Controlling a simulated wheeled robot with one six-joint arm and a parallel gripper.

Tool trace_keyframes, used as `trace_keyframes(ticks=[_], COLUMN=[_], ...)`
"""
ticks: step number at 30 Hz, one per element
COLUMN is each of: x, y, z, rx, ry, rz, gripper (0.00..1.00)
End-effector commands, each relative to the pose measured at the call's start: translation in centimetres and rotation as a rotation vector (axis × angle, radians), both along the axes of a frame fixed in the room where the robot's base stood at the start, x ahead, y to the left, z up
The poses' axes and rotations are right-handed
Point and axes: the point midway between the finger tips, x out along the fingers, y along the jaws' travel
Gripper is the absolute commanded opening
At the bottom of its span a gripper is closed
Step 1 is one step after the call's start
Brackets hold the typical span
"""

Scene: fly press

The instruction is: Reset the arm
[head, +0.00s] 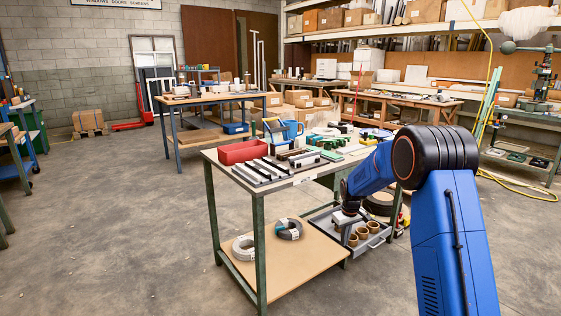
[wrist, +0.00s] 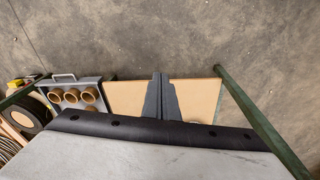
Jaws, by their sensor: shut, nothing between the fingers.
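My gripper (wrist: 161,97) is shut and empty, its two dark fingers together in the wrist view. It is seen over the wooden lower shelf (wrist: 205,100) of the near table, and I cannot tell its height above it. In the head view my blue arm reaches to the right front side of the near table (head: 209,156), and its wrist end (head: 349,204) hangs below the tabletop level. The fingertips are hard to make out there.
A green table leg (wrist: 262,122) is at the right. A red bin (head: 243,152) and tools crowd the tabletop.

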Motion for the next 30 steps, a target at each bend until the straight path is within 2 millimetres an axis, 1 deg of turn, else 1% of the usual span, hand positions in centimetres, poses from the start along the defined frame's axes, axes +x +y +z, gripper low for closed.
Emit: trace_keyframes(ticks=[1, 3, 5, 9, 14, 15, 17, 21, 24, 26, 30], x=[-1.1, -2.5, -3.8, -7.1, -11.1, -12.2, -13.8, -17.6, -20.4, -22.1, -26.2], y=[-0.1, -0.2, -0.3, -0.5, -0.7, -0.8, -0.9, -1.1, -1.2, -1.3, -1.4], z=[1.8, 3.9, 5.6, 9.4, 13.2, 14.0, 15.3, 17.9, 19.5, 20.4, 22.1], rx=[0.001, 0.004, 0.005, 0.01, 0.016, 0.017, 0.02, 0.025, 0.03, 0.033, 0.039], ry=[-0.011, -0.021, -0.029, -0.048, -0.07, -0.075, -0.083, -0.102, -0.116, -0.123, -0.142], rz=[-0.009, -0.023, -0.034, -0.06, -0.091, -0.099, -0.112, -0.137, -0.157, -0.168, -0.194], gripper=[0.0, 0.0, 0.0, 0.0, 0.0, 0.0, 0.0, 0.0, 0.0, 0.0, 0.0])
